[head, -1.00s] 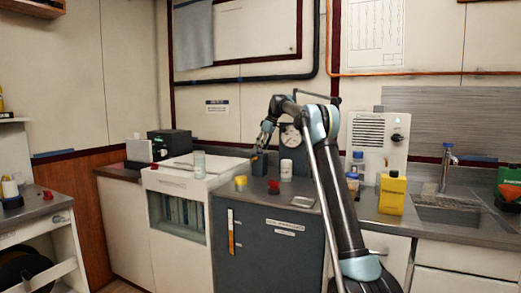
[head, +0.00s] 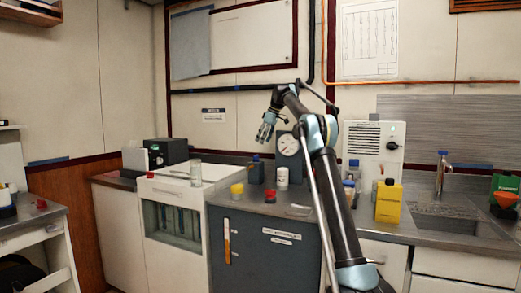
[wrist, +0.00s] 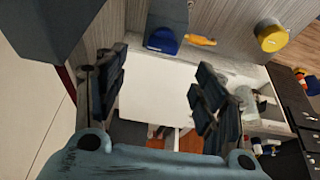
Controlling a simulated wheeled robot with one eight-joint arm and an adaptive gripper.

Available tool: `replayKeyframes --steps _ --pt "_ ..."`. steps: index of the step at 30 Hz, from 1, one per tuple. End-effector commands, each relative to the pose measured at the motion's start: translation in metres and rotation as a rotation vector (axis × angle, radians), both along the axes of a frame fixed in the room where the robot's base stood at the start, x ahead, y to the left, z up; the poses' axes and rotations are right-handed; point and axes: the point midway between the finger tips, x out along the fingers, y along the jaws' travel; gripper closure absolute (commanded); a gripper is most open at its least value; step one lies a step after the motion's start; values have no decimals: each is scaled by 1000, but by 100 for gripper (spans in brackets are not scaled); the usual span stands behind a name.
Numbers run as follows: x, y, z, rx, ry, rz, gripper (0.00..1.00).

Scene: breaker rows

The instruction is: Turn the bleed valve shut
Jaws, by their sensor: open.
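A round white dial gauge (head: 288,145) stands at the back of the counter. I cannot make out the bleed valve with certainty. A small orange-yellow piece (wrist: 200,40) lies beside a blue cap (wrist: 162,40) at the top of the wrist view; I cannot tell if it is the valve's handle. My gripper (head: 264,133) is in the air just left of the gauge, above the blue-capped dark bottle (head: 255,170). In the wrist view its fingers (wrist: 155,95) are spread wide, with nothing between them. They are apart from the orange-yellow piece.
A yellow bottle (head: 388,203) and a white panel with a dark knob (head: 392,145) are right of my arm. A glass jar (head: 195,172) stands on the white unit at left.

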Motion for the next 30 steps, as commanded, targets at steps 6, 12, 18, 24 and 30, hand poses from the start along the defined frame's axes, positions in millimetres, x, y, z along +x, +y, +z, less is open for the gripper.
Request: replayKeyframes --steps 6,12,18,24,30 --pt "-2 -7 16 0 0 -1 37" --pt "-3 -8 20 0 0 0 37" --pt "-3 -8 20 0 0 0 37" --pt "-9 -14 24 -3 4 -18 37" --pt "-37 -36 35 -16 21 -89 37"
